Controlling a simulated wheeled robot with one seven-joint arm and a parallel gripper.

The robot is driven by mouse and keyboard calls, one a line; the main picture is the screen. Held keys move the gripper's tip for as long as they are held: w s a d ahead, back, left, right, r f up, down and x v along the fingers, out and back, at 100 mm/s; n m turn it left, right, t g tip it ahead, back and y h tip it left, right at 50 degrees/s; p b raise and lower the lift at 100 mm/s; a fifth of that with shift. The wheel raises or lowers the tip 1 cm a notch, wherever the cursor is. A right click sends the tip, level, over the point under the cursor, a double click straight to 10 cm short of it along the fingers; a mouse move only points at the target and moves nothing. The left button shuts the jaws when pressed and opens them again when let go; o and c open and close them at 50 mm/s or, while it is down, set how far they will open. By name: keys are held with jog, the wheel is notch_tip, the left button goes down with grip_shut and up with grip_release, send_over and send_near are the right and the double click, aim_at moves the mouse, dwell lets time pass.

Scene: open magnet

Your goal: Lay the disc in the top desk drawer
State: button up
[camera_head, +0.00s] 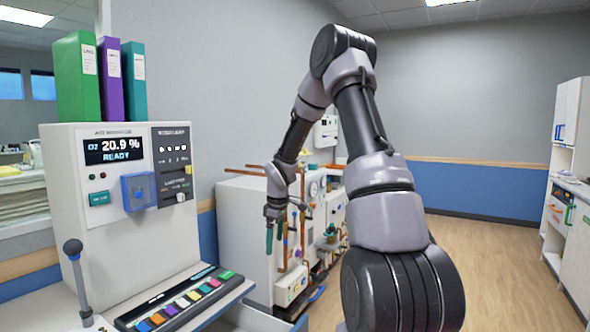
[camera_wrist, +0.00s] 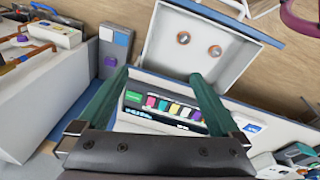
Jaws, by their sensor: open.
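My gripper (camera_head: 275,242) hangs from my arm beyond the desk in the head view, its green fingers pointing down. In the wrist view my gripper (camera_wrist: 158,76) is open, with nothing between its fingers. A white, box-like part with a blue edge, which looks like the pulled-out desk drawer (camera_wrist: 205,62), lies beyond the fingertips. In the head view only a blue-edged corner of the drawer (camera_head: 300,323) shows at the bottom.
A keyboard with coloured keys (camera_head: 181,304) lies on the desk, beside a grey lever (camera_head: 77,275). An oxygen monitor (camera_head: 113,150) stands behind it, carrying upright binders (camera_head: 102,80). White equipment with copper pipes (camera_head: 245,225) stands beyond my gripper. Wooden floor (camera_head: 480,260) is clear at right.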

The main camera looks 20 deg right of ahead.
jog(key=s+a+r+m+t, duration=0.1)
jog(key=s+r+m, duration=0.2)
jog(key=s+r, duration=0.5)
jog(key=s+a+r+m+t, duration=0.1)
jog(key=s+r+m, duration=0.2)
jog(key=r, duration=0.8)
jog(key=s+a+r+m+t, duration=0.1)
jog(key=s+r+m, duration=0.3)
jog(key=s, duration=0.5)
jog(key=s+a+r+m+t+y, duration=0.1)
jog(key=s+r+m, duration=0.3)
jog(key=s, duration=0.5)
jog(key=shift+s+a+r+t+y, duration=0.35)
jog(key=shift+a+r+t, duration=0.35)
jog(key=shift+a+r, duration=0.2)
